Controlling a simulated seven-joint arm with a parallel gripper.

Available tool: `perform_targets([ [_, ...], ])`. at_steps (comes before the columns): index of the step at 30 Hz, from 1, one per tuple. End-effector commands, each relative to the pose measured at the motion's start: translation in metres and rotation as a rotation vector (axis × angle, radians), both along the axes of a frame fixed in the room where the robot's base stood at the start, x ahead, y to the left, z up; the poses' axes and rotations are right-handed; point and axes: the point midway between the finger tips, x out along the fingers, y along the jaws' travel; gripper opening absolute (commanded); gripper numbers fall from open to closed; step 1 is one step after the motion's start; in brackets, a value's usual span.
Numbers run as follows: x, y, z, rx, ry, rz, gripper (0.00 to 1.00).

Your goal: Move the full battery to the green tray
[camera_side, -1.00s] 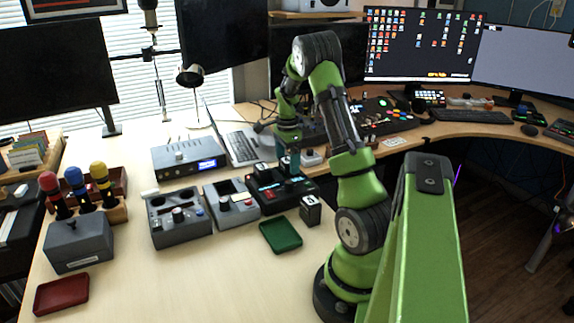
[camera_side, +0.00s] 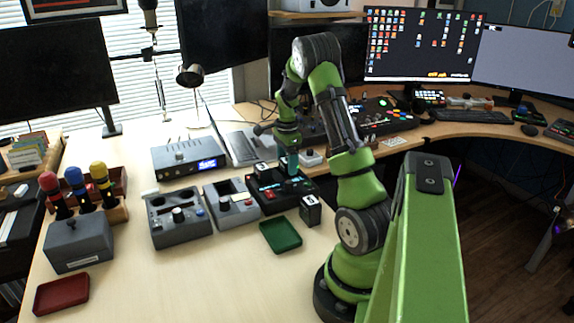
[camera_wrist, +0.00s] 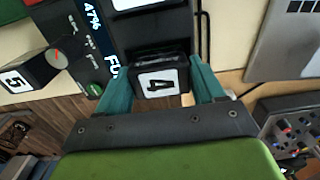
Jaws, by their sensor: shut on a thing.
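My gripper (camera_side: 292,168) is down at the right part of the black charger (camera_side: 268,203). In the wrist view its teal fingers (camera_wrist: 162,76) are shut on a dark battery with a white label "4" (camera_wrist: 160,83). I cannot tell whether this battery is seated or lifted slightly. Beside it the charger display (camera_wrist: 110,62) shows "FU", partly hidden, and "47%" farther along. Another battery (camera_side: 261,169) stands in the charger's left slot. Battery "5" (camera_side: 310,210) stands on the table and also shows in the wrist view (camera_wrist: 33,70). The green tray (camera_side: 280,236) lies empty in front of the charger.
Grey control boxes (camera_side: 180,219) stand left of the charger. A laptop (camera_side: 243,148) and a grey device with a blue display (camera_side: 187,156) are behind. A red tray (camera_side: 62,294) lies front left. The table around the green tray's left is clear.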

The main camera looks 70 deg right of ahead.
Motion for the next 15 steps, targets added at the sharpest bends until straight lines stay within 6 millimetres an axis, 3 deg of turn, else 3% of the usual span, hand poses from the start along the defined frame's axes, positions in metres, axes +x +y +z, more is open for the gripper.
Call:
perform_targets([
  [5,0.001,-0.001,0.018,-0.005,-0.002,0.002,0.26],
  [15,0.001,-0.001,0.083,-0.005,-0.004,0.002,0.26],
])
